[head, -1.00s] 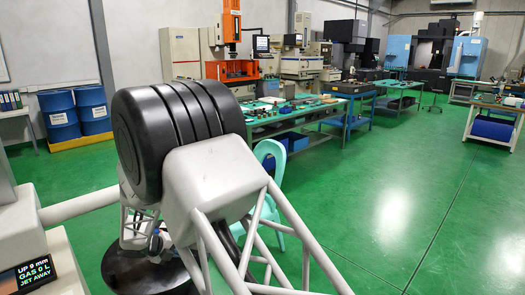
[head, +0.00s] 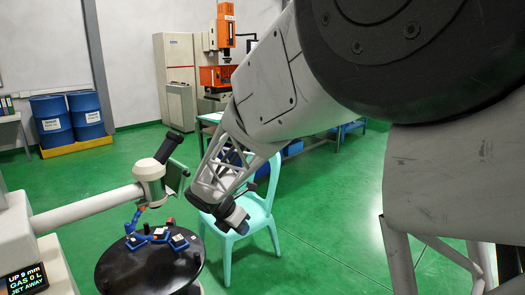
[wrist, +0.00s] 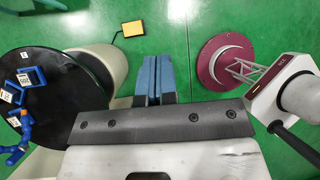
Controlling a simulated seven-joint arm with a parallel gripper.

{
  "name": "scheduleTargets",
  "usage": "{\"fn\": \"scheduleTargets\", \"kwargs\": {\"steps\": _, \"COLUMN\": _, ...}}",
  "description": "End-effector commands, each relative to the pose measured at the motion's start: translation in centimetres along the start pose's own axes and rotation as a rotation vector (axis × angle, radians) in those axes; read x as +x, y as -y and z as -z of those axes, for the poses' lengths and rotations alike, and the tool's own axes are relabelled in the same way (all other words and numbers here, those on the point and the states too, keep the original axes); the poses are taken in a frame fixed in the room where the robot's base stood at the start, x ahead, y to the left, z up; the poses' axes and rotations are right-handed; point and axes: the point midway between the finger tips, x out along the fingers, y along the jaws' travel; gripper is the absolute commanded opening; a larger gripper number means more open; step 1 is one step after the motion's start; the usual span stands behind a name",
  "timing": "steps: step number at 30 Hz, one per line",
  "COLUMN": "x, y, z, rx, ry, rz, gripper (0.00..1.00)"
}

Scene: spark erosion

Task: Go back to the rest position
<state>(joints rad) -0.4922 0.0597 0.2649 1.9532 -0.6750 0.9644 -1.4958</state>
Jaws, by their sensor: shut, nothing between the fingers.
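My gripper (wrist: 153,62) shows in the wrist view as two blue fingers side by side, pressed together with nothing between them. They point away over the green floor. In the head view the end of my arm (head: 234,218) hangs in front of a pale green chair, to the right of a round black table (head: 109,272); the fingertips are hard to make out there. The gripper is apart from the table. My large arm links fill the upper right of the head view and hide much of the room.
Small blue fixtures (head: 150,238) lie on the black table, below a pale beam with a microscope-like head (head: 150,170). The pale green chair (head: 262,212) stands close behind my gripper. A yellow box (wrist: 133,29) lies on the floor. Blue barrels (head: 50,118) stand far left.

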Motion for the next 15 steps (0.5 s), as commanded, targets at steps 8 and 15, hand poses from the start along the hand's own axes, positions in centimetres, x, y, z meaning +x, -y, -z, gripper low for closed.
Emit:
{"fn": "scheduleTargets", "kwargs": {"steps": 8, "x": -1.5, "y": 8.3, "z": -2.5, "rx": 0.385, "ry": -0.080, "rz": 0.007, "gripper": 0.00}}
{"fn": "scheduleTargets", "kwargs": {"steps": 15, "x": -2.6, "y": 15.0, "z": -3.4, "rx": 0.714, "ry": -0.148, "rz": 0.023, "gripper": 0.00}}
